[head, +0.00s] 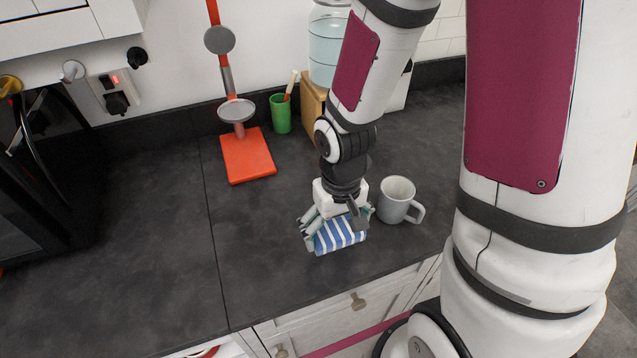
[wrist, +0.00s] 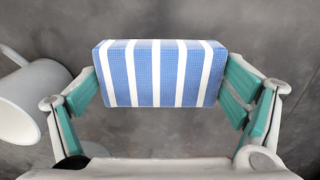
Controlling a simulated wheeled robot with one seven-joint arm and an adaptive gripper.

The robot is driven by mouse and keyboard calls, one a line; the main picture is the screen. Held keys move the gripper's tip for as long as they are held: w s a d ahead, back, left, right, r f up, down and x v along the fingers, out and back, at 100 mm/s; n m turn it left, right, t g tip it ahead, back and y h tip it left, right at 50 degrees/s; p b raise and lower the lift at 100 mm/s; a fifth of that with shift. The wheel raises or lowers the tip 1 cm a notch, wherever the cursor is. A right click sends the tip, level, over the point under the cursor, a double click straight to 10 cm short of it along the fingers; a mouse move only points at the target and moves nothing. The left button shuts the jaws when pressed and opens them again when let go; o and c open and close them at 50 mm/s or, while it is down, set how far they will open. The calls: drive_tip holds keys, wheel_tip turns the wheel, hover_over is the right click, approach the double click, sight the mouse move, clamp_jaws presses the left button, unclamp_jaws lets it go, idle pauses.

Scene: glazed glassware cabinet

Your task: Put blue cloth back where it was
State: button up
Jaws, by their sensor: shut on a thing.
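The blue cloth (head: 340,235) is a folded block with white stripes, low over the dark worktop near its front edge. It also shows in the wrist view (wrist: 160,73), between the green finger pads. My gripper (head: 335,222) points down and is shut on the cloth, one finger at each short end. In the wrist view my gripper (wrist: 165,85) holds the cloth level. I cannot tell whether the cloth's underside touches the worktop.
A grey mug (head: 396,200) stands close to the right of my gripper. Behind are a red stand (head: 248,157), a green cup (head: 281,114) and a large glass jar (head: 327,45). A black appliance (head: 50,165) is at the left. The worktop (head: 150,240) left of the cloth is clear.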

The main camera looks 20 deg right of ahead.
drive_tip(key=w, duration=0.5)
drive_tip(key=w+d+f, duration=0.1)
drive_tip(key=w, duration=0.9)
drive_tip(key=shift+w+d+f, duration=0.15)
drive_tip(key=shift+w+f, duration=0.1)
drive_tip(key=shift+w, duration=0.1)
drive_tip(key=shift+f+p, duration=0.45)
drive_tip(key=shift+f, duration=1.3)
drive_tip(key=shift+f, duration=0.15)
drive_tip(key=o, duration=0.8)
drive_tip(key=shift+o, duration=0.2)
